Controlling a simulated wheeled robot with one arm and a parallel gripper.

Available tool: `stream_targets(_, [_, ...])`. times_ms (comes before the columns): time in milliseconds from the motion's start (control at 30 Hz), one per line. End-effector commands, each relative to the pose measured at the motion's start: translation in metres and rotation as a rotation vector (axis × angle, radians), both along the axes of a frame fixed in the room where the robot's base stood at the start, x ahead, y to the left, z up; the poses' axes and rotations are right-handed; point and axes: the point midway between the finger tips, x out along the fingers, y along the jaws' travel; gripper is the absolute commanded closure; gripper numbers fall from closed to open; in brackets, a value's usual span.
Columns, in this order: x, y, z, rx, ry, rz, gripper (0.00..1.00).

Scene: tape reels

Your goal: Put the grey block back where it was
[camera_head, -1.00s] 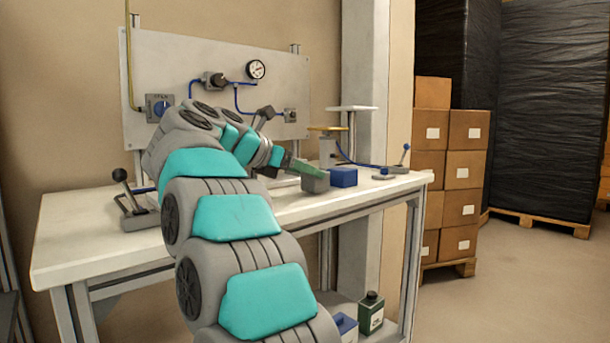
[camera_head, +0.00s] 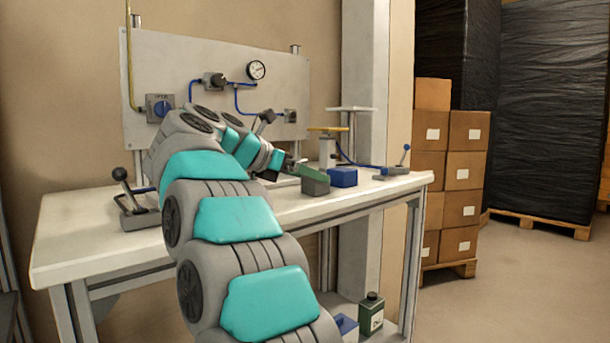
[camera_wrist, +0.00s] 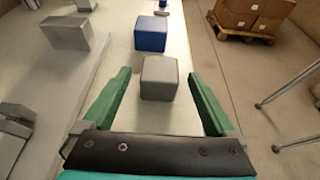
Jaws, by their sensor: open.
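The grey block (camera_head: 315,187) stands on the workbench near its front edge, left of the blue block (camera_head: 343,177). In the wrist view the grey block (camera_wrist: 159,78) lies ahead of my palm, between the two green fingers, with a gap on each side. The blue block (camera_wrist: 150,33) stands beyond it. My gripper (camera_head: 310,174) is open and empty. In the head view a green finger hides part of the grey block's top. I cannot tell how far down the fingertips reach beside the block.
The white workbench (camera_head: 80,235) carries a lever unit (camera_head: 130,195) at left and another lever (camera_head: 402,160) at right. A stand with a yellow top (camera_head: 327,148) rises behind the blocks. An upright panel (camera_head: 160,65) closes the back. Bare bench lies left of the blocks.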

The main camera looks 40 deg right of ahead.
Motion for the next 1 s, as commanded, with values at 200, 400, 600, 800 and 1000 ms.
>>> stream_targets(200, [0.000, 0.003, 0.005, -0.001, 0.000, 0.001, 0.08])
stream_targets(400, [-0.001, 0.038, 0.018, -0.001, -0.005, 0.004, 0.08])
stream_targets(600, [-0.004, 0.077, 0.034, -0.001, -0.004, 0.004, 0.08])
stream_targets(800, [-0.007, 0.102, 0.045, 0.000, -0.001, 0.001, 0.08])
stream_targets(1000, [-0.009, 0.111, 0.049, 0.000, -0.001, 0.001, 0.08])
